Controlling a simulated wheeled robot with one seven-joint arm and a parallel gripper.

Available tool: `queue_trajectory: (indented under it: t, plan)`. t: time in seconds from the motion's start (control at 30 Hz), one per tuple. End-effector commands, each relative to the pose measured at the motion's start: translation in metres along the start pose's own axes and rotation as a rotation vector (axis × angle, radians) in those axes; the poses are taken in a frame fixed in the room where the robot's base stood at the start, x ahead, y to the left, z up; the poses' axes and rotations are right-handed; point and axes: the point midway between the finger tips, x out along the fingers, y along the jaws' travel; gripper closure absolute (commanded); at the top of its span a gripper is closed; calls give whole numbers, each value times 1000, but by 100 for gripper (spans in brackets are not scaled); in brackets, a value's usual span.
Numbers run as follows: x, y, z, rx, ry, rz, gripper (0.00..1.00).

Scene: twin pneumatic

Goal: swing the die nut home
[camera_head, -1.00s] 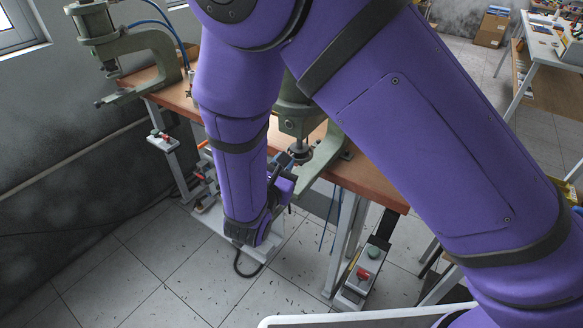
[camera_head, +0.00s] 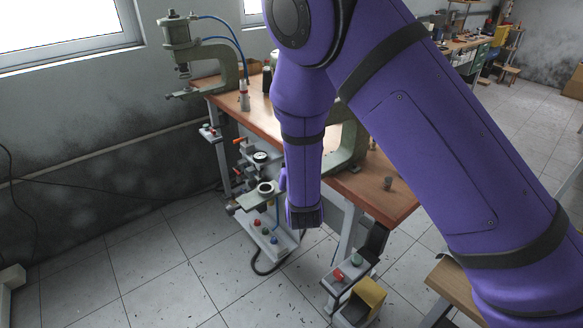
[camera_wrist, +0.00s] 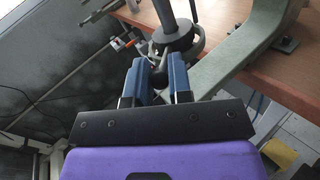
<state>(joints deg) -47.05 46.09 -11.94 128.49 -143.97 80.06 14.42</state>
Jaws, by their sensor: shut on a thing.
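The die nut (camera_wrist: 173,40) is a dark round collar below the green press's steel column in the wrist view. A short dark handle (camera_wrist: 158,78) comes from it toward me. My gripper (camera_wrist: 158,72) has two blue fingers, one on each side of this handle, and is shut on it. In the head view my purple forearm hides the fingers, the handle and the die nut. The green press frame (camera_head: 350,138) shows partly behind my arm.
A wooden bench (camera_head: 385,195) carries the presses; a second green press (camera_head: 222,68) stands at its far left end. A box with coloured buttons (camera_head: 265,240) and another control box (camera_head: 345,278) stand below. The tiled floor at front left is clear.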

Motion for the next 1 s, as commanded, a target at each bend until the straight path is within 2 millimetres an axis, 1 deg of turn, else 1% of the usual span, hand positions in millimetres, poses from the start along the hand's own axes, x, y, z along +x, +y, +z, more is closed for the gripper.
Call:
queue_trajectory:
  t: [0.17, 0.57, 0.6, 0.7, 1.0]
  plan:
    - [4, -2, 2, 2, 0, 21, 100]
    - [5, -3, 2, 2, 1, 24, 100]
    - [5, -3, 2, 2, 1, 24, 75]
    - [5, -4, 2, 2, 1, 23, 55]
    - [2, -4, 1, 1, 4, 22, 55]
